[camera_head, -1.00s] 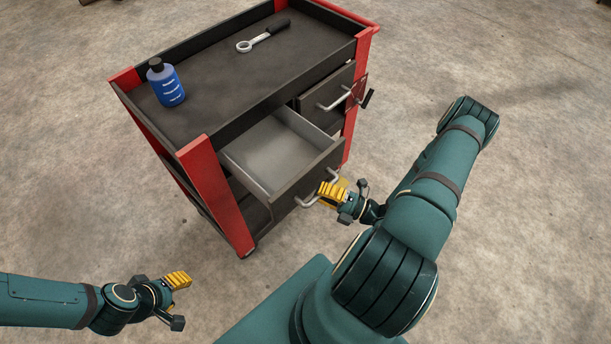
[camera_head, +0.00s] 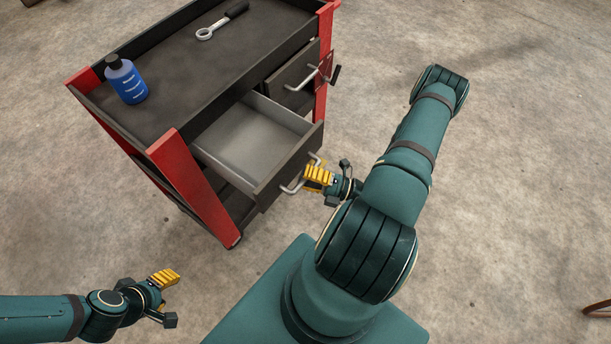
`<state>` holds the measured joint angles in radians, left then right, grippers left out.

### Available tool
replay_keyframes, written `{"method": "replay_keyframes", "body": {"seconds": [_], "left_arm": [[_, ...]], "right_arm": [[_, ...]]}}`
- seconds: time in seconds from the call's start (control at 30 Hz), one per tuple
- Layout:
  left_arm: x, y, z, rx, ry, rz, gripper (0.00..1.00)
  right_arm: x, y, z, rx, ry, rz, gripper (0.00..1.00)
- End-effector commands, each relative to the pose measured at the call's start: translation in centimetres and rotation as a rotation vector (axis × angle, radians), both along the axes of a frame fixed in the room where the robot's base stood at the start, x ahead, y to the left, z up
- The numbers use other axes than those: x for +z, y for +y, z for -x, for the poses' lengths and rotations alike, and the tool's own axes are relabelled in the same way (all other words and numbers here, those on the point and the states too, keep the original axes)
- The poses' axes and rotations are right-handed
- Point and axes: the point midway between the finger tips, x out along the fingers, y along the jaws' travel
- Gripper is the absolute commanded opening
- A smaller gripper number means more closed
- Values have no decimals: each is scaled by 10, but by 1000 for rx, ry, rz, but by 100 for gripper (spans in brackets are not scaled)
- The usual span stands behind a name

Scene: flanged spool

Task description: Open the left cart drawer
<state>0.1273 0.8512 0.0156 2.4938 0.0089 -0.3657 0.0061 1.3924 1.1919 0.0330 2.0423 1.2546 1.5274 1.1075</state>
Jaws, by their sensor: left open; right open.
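The cart (camera_head: 190,185) is black with red corner posts. Its left drawer (camera_head: 240,140) is pulled out, showing an empty grey inside. The drawer's front has a silver bar handle (camera_head: 291,188). My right gripper (camera_head: 319,178) has yellow finger pads and is open at this handle, partly covering it; I cannot tell whether it touches. The right drawer (camera_head: 292,78) beside it is shut, with its own silver handle. My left gripper (camera_head: 164,280) is open and empty, low at the left, well away from the cart.
A blue bottle (camera_head: 126,82) and a wrench with a black handle (camera_head: 222,22) rest on the cart's top. A dark and red latch-like piece (camera_head: 328,72) sticks out by the right post.

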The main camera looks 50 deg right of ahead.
Motion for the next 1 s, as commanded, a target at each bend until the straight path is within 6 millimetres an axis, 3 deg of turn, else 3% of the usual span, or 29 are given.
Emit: {"method": "replay_keyframes", "body": {"seconds": [0.17, 0.7, 1.0], "left_arm": [[0, 0, 0, 0, 0, 0, 47], [0, 0, 0, 0, 0, 0, 47], [0, 0, 0, 0, 0, 0, 47]], "right_arm": [[-3, -6, 11, -3, 1, 1, 46], [-20, -49, 95, -1, 1, 0, 46], [-22, -54, 105, 0, 0, -1, 46]]}}
